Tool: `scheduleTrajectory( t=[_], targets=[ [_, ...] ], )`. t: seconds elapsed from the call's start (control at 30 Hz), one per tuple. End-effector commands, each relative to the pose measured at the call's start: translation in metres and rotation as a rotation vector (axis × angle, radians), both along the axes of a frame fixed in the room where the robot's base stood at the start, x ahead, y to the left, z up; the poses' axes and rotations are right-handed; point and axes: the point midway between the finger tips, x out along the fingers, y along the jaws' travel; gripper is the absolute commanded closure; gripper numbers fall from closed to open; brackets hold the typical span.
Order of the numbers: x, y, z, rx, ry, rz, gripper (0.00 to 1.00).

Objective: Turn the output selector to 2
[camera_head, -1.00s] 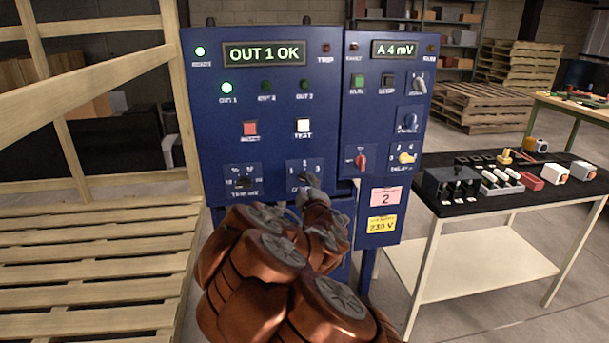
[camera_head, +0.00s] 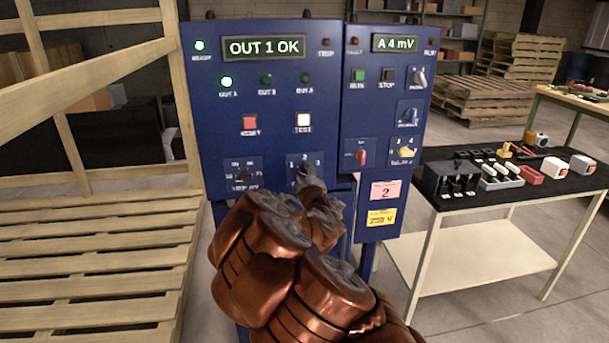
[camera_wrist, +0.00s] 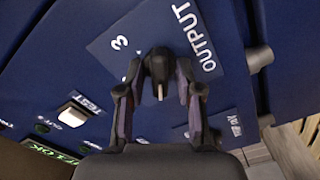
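The output selector is a dark knob (camera_wrist: 158,68) with a pale pointer mark, on a blue plate lettered OUTPUT. In the wrist view the mark points down the picture, away from the 3. In the head view the selector plate (camera_head: 291,164) shows 1, 2 and 3 above my gripper (camera_head: 308,176), which hides most of the knob. In the wrist view my gripper (camera_wrist: 159,80) has its fingers apart, one on each side of the knob, with narrow gaps visible. The display (camera_head: 264,47) reads OUT 1 OK, and the OUT 1 lamp (camera_head: 227,82) is lit green.
The trip knob (camera_head: 243,174) sits left of the selector. The red button (camera_head: 250,122) and white TEST button (camera_head: 303,120) are above. A red knob (camera_head: 361,157) is on the right panel. A black-topped table (camera_head: 470,203) stands right, a wooden rack (camera_head: 90,255) left.

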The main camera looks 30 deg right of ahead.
Motion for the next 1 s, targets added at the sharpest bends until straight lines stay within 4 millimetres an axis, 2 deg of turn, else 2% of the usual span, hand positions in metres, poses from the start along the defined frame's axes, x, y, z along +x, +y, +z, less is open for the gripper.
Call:
scheduleTrajectory(
  t=[0.03,0.2,0.57,1.0],
  targets=[
    [0.0,0.0,0.0002,0.0,0.0,0.0,0.82],
    [0.0,0.0,0.0001,0.0,0.0,0.0,1.0],
    [-0.0002,-0.0005,-0.0002,0.058,-0.025,-0.001,1.0],
    [-0.0007,-0.0019,-0.0006,0.373,-0.158,-0.003,1.0]
  ],
)
